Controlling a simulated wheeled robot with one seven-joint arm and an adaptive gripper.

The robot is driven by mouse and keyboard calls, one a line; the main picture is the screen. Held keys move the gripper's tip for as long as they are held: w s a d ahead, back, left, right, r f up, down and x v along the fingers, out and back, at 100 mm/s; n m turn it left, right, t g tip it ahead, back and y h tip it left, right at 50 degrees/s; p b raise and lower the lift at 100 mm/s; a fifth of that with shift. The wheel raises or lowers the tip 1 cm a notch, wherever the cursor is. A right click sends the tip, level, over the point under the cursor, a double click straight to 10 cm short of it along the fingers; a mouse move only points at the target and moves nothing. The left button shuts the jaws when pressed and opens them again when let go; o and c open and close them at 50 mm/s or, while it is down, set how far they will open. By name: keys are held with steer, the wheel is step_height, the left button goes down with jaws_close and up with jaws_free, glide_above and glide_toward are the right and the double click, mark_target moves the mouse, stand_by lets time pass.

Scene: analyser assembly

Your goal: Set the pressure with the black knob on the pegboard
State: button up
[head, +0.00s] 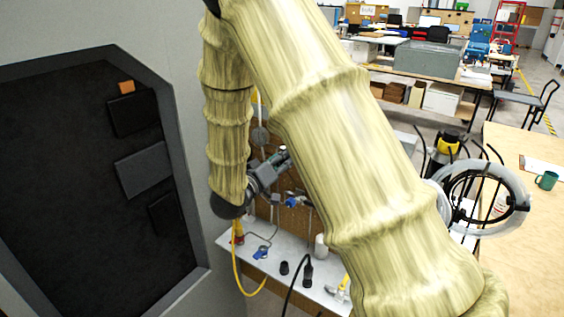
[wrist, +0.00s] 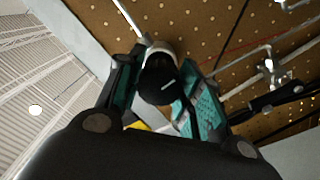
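The black knob (wrist: 160,84) shows in the wrist view with a white mark on its face and a pale collar behind it, in front of the brown pegboard (wrist: 235,25). My gripper (wrist: 163,62) has its two teal-padded fingers on either side of the knob. The fingertips are very close to its sides; I cannot tell whether both pads press on it. In the head view my gripper (head: 281,156) is at the pegboard (head: 297,217), partly behind my arm. The knob cannot be made out there.
Metal tubes and fittings (wrist: 268,65) run across the pegboard right of my gripper. Below the board, a white shelf (head: 232,245) holds small black parts (head: 307,272), a white bottle (head: 321,245) and a yellow cable (head: 236,270). A dark-panelled cabinet (head: 95,200) stands left.

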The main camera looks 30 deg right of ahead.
steer(key=o, duration=0.4)
steer(key=v, duration=1.2)
steer(key=shift+w, duration=0.1)
steer(key=shift+f, duration=0.1)
steer(key=s+a+f+n+y+b, duration=0.1)
steer(key=s+f+n+y, duration=0.2)
steer(key=f, duration=0.8)
steer(key=s+a+f+y+b, duration=0.15)
steer(key=f+y, duration=0.25)
steer(key=f, duration=0.7)
steer(key=s+a+f+n+y, duration=0.1)
steer(key=s+f+n+y, duration=0.2)
steer(key=f, duration=0.8)
steer(key=s+a+f+g+y, duration=0.2)
steer(key=s+f, duration=0.3)
steer(key=s, duration=0.4)
steer(key=s+a+f+g+y+b, duration=0.1)
steer(key=s+f+g+y, duration=0.1)
steer(key=s+f, duration=0.4)
steer(key=s+a+f+g+y, duration=0.2)
steer(key=s+f, duration=0.3)
steer(key=s, duration=0.7)
steer(key=shift+s+a+f+m+g+y+b, duration=0.3)
steer(key=shift+f+m+g+y+b, duration=0.1)
steer(key=shift+g, duration=0.1)
